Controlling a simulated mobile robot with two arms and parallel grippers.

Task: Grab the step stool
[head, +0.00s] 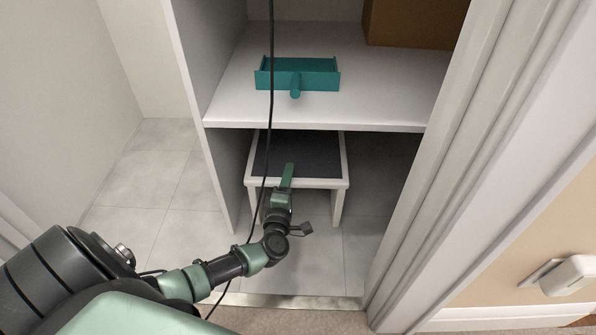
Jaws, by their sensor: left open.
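The step stool (318,160) has a dark top and white frame and legs. It stands upright on the tiled floor inside the closet, under the lower white shelf, which hides its back part. My left gripper (287,172) reaches in from the left and is at the stool's front edge, overlapping the dark top in the head view. Its fingers are seen nearly edge-on. I cannot tell whether they touch the stool. My right gripper is not in view.
Side panels and the white door frame (470,130) close in the right. Free tiled floor (165,190) lies to the left.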

